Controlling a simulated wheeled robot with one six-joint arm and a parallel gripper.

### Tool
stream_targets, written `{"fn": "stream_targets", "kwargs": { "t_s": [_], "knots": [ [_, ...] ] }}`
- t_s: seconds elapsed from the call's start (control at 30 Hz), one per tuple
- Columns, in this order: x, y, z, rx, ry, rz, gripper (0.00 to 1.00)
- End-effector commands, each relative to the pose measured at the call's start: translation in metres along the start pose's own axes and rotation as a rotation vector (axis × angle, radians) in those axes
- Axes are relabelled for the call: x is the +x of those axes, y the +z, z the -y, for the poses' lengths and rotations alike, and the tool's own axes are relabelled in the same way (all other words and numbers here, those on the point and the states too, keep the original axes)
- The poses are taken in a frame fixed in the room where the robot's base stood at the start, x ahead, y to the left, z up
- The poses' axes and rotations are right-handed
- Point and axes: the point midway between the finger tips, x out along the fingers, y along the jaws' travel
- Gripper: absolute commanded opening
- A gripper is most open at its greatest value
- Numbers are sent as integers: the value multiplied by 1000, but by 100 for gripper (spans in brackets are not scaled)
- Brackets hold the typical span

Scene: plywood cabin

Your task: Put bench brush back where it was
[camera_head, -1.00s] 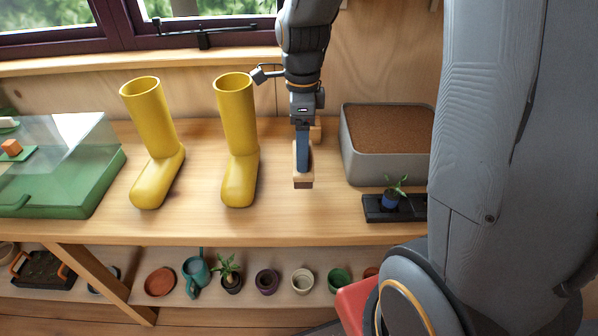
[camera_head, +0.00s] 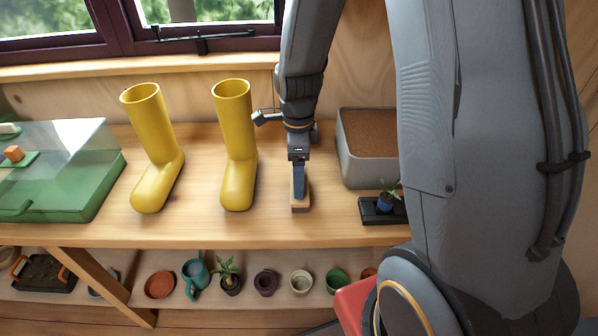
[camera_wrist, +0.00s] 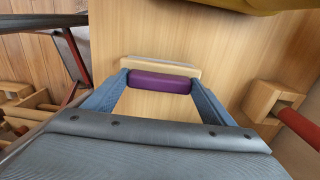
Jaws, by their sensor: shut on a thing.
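The bench brush (camera_head: 300,204) is a small wooden block in the head view, at the lower end of my gripper (camera_head: 299,187). It is at the bench top, right of the yellow boots; I cannot tell whether it touches the wood. In the wrist view a purple part (camera_wrist: 160,82) with a pale wooden strip behind it lies between the two fingers of my gripper (camera_wrist: 158,79). The gripper is shut on it. The brush's underside is hidden.
Two yellow boots (camera_head: 238,150) stand left of my gripper. A grey planter (camera_head: 372,175) and a black tray with a seedling (camera_head: 378,216) are to the right. In the wrist view a wooden block (camera_wrist: 262,100) with a red rod lies right. Bench (camera_head: 270,228) is clear in front.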

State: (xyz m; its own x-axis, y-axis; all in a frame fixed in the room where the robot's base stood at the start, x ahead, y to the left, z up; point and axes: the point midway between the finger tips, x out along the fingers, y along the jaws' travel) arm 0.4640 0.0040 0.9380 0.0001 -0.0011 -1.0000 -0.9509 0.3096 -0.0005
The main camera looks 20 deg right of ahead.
Motion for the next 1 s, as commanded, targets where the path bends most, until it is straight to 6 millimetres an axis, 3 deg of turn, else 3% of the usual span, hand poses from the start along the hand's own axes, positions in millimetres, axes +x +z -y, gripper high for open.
{"fn": "stream_targets", "kwargs": {
  "t_s": [0.1, 0.13, 0.23, 0.67, 1.0],
  "knots": [
    [3, 0, 0, 0, 1, 0, 45],
    [3, 0, 0, 0, 0, 0, 83],
    [2, 0, 0, 0, 0, 0, 96],
    [-6, 0, 1, 0, -3, 1, 96],
    [-58, 1, 2, 0, -6, 2, 96]
  ]
}}
